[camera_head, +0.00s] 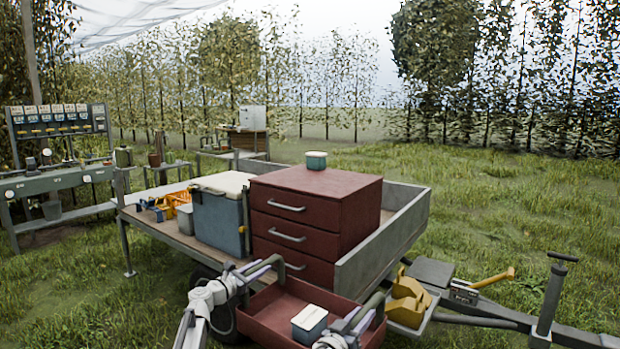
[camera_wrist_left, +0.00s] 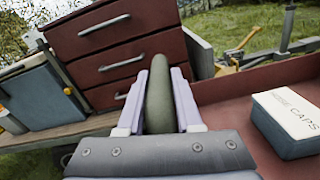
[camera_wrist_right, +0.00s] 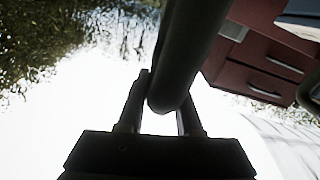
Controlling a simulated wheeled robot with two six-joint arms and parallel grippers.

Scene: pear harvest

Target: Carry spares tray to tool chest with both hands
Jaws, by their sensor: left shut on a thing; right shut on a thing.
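The red spares tray (camera_head: 262,314) is held in front of the trailer, low in the head view. My left gripper (camera_head: 262,268) is shut on the tray's left green handle (camera_wrist_left: 158,95). My right gripper (camera_head: 365,318) is shut on the right handle (camera_wrist_right: 188,60). The dark red tool chest (camera_head: 318,210), with several drawers, stands on the trailer just beyond the tray. A small teal tub (camera_head: 316,160) is on its top.
A blue cooler (camera_head: 220,215) stands left of the chest on the trailer bed. The trailer's side board (camera_head: 385,245) rises at right. Yellow wheel chocks (camera_head: 408,298) and the drawbar are at front right. Much of the chest top is bare.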

